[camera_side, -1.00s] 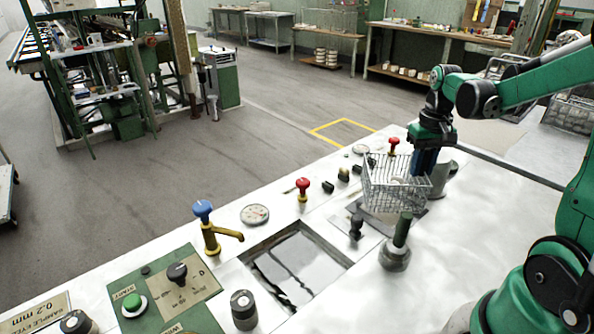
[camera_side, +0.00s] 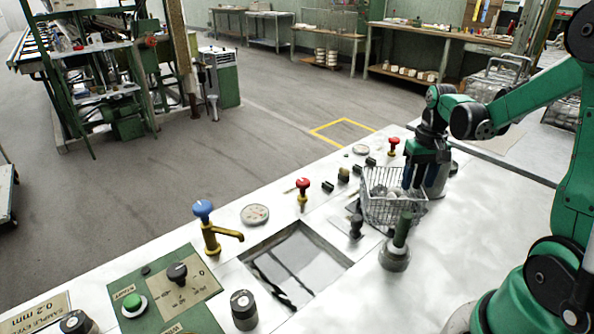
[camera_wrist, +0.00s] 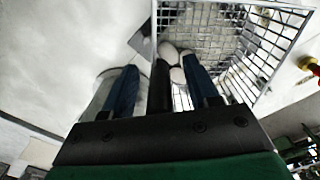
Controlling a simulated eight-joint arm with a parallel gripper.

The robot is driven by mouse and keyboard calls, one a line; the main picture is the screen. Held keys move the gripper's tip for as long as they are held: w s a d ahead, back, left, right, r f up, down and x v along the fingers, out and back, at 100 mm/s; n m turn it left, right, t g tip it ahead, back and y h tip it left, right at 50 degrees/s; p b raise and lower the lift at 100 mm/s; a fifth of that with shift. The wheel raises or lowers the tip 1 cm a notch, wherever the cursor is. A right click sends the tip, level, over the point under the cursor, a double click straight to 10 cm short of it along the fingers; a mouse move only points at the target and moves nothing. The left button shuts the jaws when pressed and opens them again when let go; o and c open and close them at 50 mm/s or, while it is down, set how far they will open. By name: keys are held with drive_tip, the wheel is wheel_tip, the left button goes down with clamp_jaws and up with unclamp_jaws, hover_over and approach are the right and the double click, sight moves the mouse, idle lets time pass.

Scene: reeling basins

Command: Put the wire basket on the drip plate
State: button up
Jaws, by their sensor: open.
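The wire basket (camera_side: 380,208) holds several pale rounded pieces. It looks upright and low over the dark drip plate (camera_side: 353,206), which shows past its left edge; whether it touches the plate I cannot tell. The basket (camera_wrist: 250,60) and a dark plate corner (camera_wrist: 139,42) also show in the wrist view. My gripper (camera_side: 416,176) is at the basket's right side. In the wrist view my gripper (camera_wrist: 161,85) has its blue fingers apart, one inside the basket and one outside, with a dark upright piece, possibly the basket's handle, between them.
A grey metal pot (camera_side: 438,182) stands close behind my gripper. A green-handled weight-like object (camera_side: 397,252) stands in front of the basket, and a black knob (camera_side: 356,226) to its left. Farther left are a sunken basin (camera_side: 296,268), red-topped valve (camera_side: 302,190) and blue-topped tap (camera_side: 207,225). The right countertop is clear.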

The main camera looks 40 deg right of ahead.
wheel_tip(320, 180, up, 12)
drive_tip(key=shift+r, duration=0.2)
idle(0.4)
idle(1.3)
